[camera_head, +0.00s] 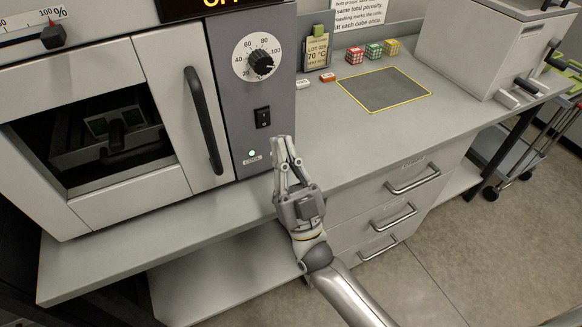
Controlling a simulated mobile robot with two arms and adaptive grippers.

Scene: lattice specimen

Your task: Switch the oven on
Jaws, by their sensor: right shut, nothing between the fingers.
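The oven (155,45) stands on the bench at the left, its windowed door closed with a black vertical handle (204,120). On its grey control panel are a black dial (261,64) on a white scale, a black rocker switch (262,118) and a lit green lamp (251,153). A dark display (205,6) at the top edge shows cut-off orange letters that look like "OFF". My right gripper (284,142) is shut and empty, in front of the panel's lower right edge, below and right of the switch. Any contact with the panel cannot be told. My left gripper is not in view.
A placard (317,50), small red, green and yellow lattice cubes (373,51) and a grey yellow-edged mat (385,89) are on the bench right of the oven. A grey box-shaped machine (495,50) stands farther right. Drawers with bar handles (413,180) are below the bench.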

